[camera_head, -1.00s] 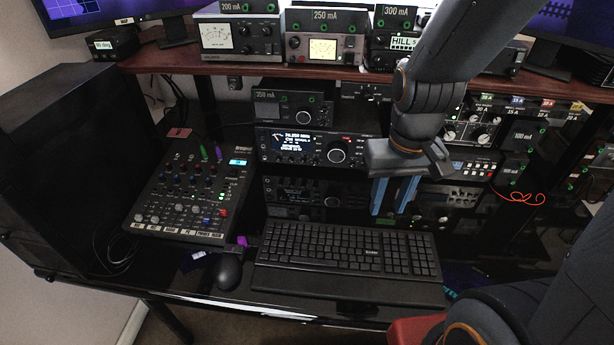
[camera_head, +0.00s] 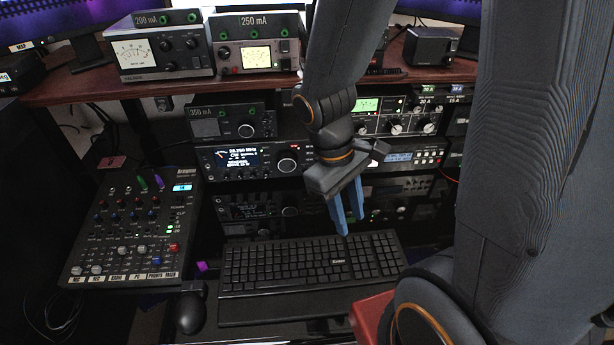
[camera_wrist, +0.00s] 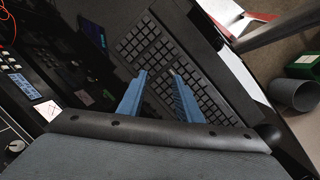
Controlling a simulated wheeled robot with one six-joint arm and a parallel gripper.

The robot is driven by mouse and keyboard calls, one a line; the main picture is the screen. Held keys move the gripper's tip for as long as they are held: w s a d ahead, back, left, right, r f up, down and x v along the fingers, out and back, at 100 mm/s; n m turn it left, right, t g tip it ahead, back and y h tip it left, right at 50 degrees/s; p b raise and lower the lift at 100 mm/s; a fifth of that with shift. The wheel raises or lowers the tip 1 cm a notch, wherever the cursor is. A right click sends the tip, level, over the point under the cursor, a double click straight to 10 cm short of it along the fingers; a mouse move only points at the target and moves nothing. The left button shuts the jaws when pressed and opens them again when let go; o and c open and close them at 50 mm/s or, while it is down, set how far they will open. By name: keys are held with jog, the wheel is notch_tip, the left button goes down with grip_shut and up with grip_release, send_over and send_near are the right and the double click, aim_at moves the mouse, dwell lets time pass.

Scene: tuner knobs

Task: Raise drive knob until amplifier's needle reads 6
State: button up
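My gripper (camera_head: 351,222) hangs over the keyboard, in front of the rack, with its blue fingers pointing down. The wrist view shows the two fingers (camera_wrist: 158,72) apart with nothing between them. A unit with a lit green meter (camera_head: 367,104) and several knobs sits on the rack behind my arm, partly hidden; it may be the amplifier. Its needle is too small to read. A radio (camera_head: 240,158) with a lit display and a large round knob (camera_head: 287,165) sits left of my gripper. I cannot tell which knob is the drive knob. My gripper touches no knob.
The keyboard (camera_head: 300,268) lies below my gripper, with a mouse (camera_head: 190,312) to its left. A mixer (camera_head: 125,225) stands at the left. Metered boxes (camera_head: 160,45) stand on the red-brown shelf (camera_head: 75,86). My arm hides part of the rack.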

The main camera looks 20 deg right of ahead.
jog(key=s+d+f+n+g+h, duration=0.1)
jog(key=s+d+f+n+h, duration=0.1)
jog(key=d+n+h, duration=0.35)
jog(key=w+d+n+t+h, duration=0.2)
jog(key=w+n+t+h, duration=0.4)
jog(key=n, duration=0.7)
jog(key=w+a+f+n+t+y, duration=0.2)
jog(key=w+a+n+t, duration=0.1)
jog(key=n, duration=0.3)
jog(key=w+a+f+n+t+y, duration=0.1)
jog(key=w+a+f+n+t, duration=0.1)
jog(key=w+a+n+t, duration=0.2)
jog(key=w+a+f+n+t+y+p, duration=0.1)
jog(key=w+a+f+n+t+y, duration=0.1)
jog(key=w+a+n, duration=0.4)
jog(key=shift+a+f+n+t+y, duration=0.35)
jog(key=shift+a+n+t, duration=0.1)
jog(key=shift+n+t, duration=0.35)
jog(key=shift+p+x, duration=0.95)
jog(key=shift+x, duration=2.9)
jog(key=shift+f, duration=0.1)
grip_shut()
